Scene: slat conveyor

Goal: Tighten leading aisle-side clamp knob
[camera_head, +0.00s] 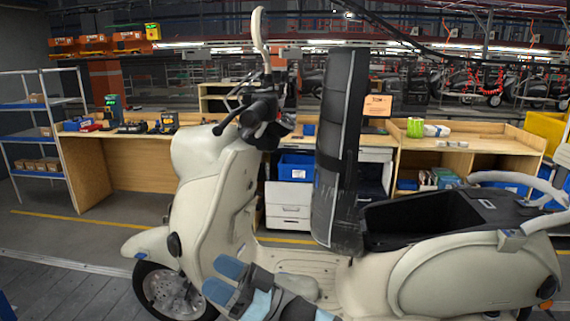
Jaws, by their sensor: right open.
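A cream scooter (215,190) stands across the view, its front wheel (170,291) at the lower left on the dark slatted floor. My right gripper (221,279) is low in front of the scooter, near its footboard (290,262). Its two blue fingers are apart, point left toward the front wheel, and hold nothing that I can see. The clamp knob cannot be made out; the gripper and the scooter's lower body may hide it. My left gripper is not in view.
Wooden workbenches (130,175) and a shelf rack (35,130) stand behind. The slatted floor (60,290) at lower left looks mostly clear.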

